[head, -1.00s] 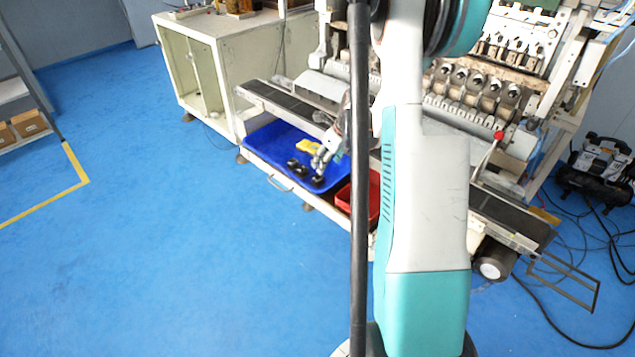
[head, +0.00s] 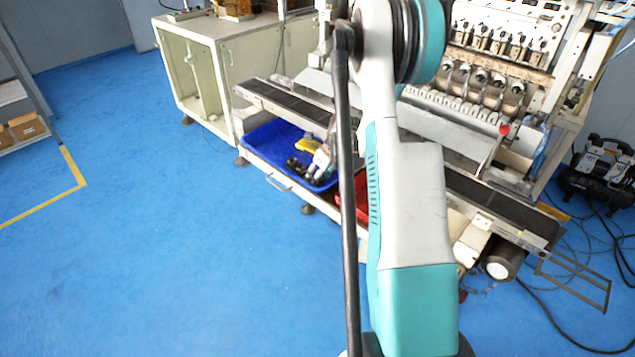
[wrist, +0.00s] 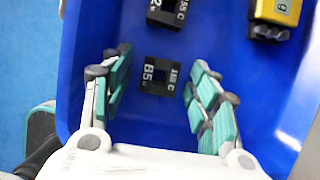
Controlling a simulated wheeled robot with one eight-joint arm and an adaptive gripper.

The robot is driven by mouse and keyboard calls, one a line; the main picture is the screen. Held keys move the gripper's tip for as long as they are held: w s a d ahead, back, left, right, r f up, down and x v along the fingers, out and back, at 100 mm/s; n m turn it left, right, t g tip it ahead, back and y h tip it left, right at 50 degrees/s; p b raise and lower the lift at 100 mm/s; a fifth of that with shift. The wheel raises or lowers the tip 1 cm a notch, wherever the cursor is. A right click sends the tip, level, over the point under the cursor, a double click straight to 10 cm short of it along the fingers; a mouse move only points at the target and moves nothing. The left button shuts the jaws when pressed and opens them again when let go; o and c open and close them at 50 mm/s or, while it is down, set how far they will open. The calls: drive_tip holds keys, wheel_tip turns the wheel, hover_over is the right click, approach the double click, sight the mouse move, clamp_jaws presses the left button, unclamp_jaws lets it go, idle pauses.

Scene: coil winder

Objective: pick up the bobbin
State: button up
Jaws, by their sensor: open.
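In the wrist view a black bobbin (wrist: 159,77) with white lettering lies on the floor of the blue tray (wrist: 262,85). My gripper (wrist: 160,82) is open, with one teal-padded finger on each side of this bobbin and a gap on both sides. A second black bobbin (wrist: 167,12) lies beyond it, at the top of the view. In the head view my gripper (head: 322,165) is over the tray (head: 262,142), partly hidden by my arm, and black bobbins (head: 298,168) show beside it. I cannot tell how high the fingers are above the tray floor.
A yellow object (wrist: 275,18) lies in the tray at the upper right of the wrist view. A red bin (head: 352,190) stands right of the tray, mostly behind my arm. The winder's rail (head: 290,103) runs behind the tray. The blue floor to the left is clear.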

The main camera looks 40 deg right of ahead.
drive_tip(key=shift+r, duration=0.1)
drive_tip(key=c, duration=0.8)
drive_tip(key=shift+r, duration=0.15)
wheel_tip(320, 180, up, 20)
drive_tip(key=p, duration=0.6)
